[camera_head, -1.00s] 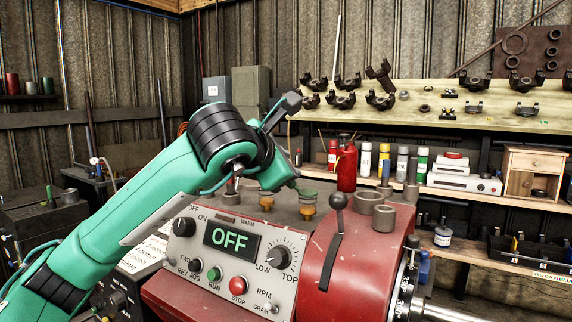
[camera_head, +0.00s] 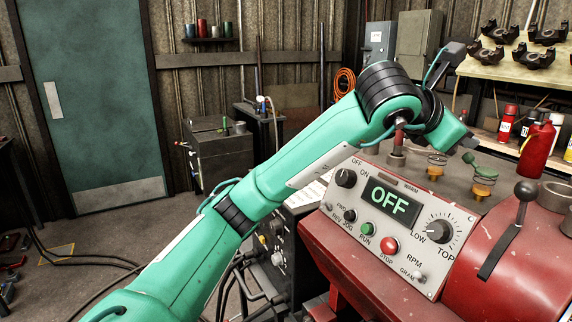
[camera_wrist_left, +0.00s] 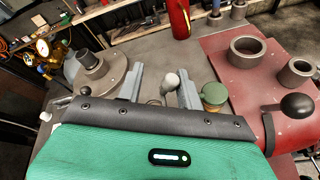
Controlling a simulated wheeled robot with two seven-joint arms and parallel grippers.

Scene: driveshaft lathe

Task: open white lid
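The white lid (camera_wrist_left: 171,81) is a small rounded pale cap in the left wrist view. It shows between the two grey fingers of my left gripper (camera_wrist_left: 160,72), nearer the right finger. The fingers are apart, and I see no clear grip on the lid. A green lid (camera_wrist_left: 213,94) on an amber cup is just right of the fingers. My right gripper is not in view.
The lathe's control panel (camera_head: 392,212) reads OFF. A black-knobbed lever (camera_head: 510,225) stands to its right. A green door (camera_head: 95,100) is at the left.

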